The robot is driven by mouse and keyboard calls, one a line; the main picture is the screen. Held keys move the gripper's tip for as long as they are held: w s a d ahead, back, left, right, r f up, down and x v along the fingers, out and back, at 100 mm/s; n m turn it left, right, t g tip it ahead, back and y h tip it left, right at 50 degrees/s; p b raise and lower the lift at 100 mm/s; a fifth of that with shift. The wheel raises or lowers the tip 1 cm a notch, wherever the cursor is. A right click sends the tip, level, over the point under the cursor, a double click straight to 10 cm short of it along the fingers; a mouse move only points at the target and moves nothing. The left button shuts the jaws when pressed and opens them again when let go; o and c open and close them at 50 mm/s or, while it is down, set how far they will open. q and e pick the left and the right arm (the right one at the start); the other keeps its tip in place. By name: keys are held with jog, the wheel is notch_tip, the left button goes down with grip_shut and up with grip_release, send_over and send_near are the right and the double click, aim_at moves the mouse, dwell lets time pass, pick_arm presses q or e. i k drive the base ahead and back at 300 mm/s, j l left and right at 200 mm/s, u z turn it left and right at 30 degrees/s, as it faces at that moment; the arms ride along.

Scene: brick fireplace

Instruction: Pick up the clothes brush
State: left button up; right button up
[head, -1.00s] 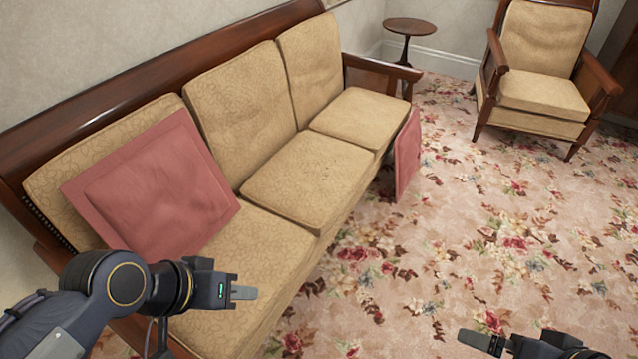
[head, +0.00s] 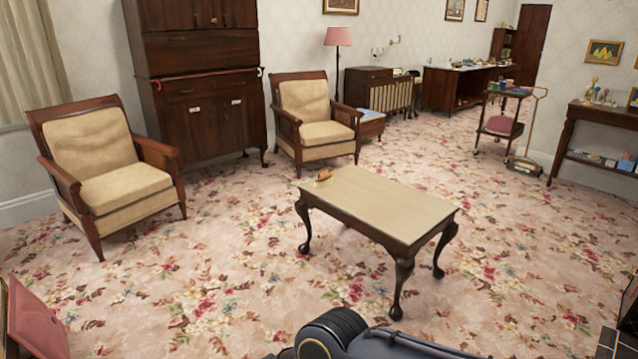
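A small brown object (head: 323,174), which looks like the clothes brush, lies on the far left corner of the low coffee table (head: 385,205) in the head view. It is too small to make out bristles or a handle. A dark link of one of my arms shows at the bottom edge, well short of the table. Neither of my grippers is in view.
Open flowered carpet (head: 235,290) surrounds the coffee table. Armchairs stand at the left (head: 105,180) and behind the table (head: 310,120). A red cushion (head: 35,325) is at the lower left. A serving trolley (head: 505,125) and side table (head: 605,118) stand at the right.

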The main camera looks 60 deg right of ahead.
aim_at(324, 179)
jog(key=z, duration=1.9)
